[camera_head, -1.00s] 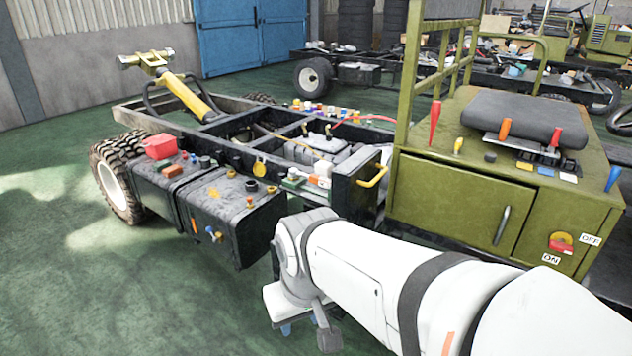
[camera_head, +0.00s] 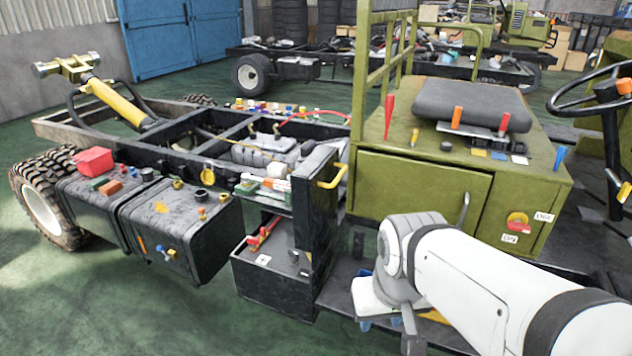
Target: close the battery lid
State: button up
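The battery box (camera_head: 270,275) is black and sits low on the chassis in the middle of the view. A red clamp (camera_head: 262,235) and small parts show on its top. A dark panel (camera_head: 312,215) with a yellow handle (camera_head: 334,177) stands upright at the box's right side; it looks like the battery lid, raised. My gripper (camera_head: 396,325) is at the end of my white arm, low and to the right of the box, apart from the lid. Its fingers are not clear, so I cannot tell whether it is open or shut.
A black tank (camera_head: 182,235) stands left of the battery box. A green cabinet (camera_head: 420,190) with a handle and an ON/OFF switch stands behind my arm. A steering wheel (camera_head: 590,95) is at the right. Green floor is free at the front left.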

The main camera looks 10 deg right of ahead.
aim_at(314, 184)
jog(key=u, duration=0.05)
jog(key=i, duration=1)
jog(key=z, duration=0.05)
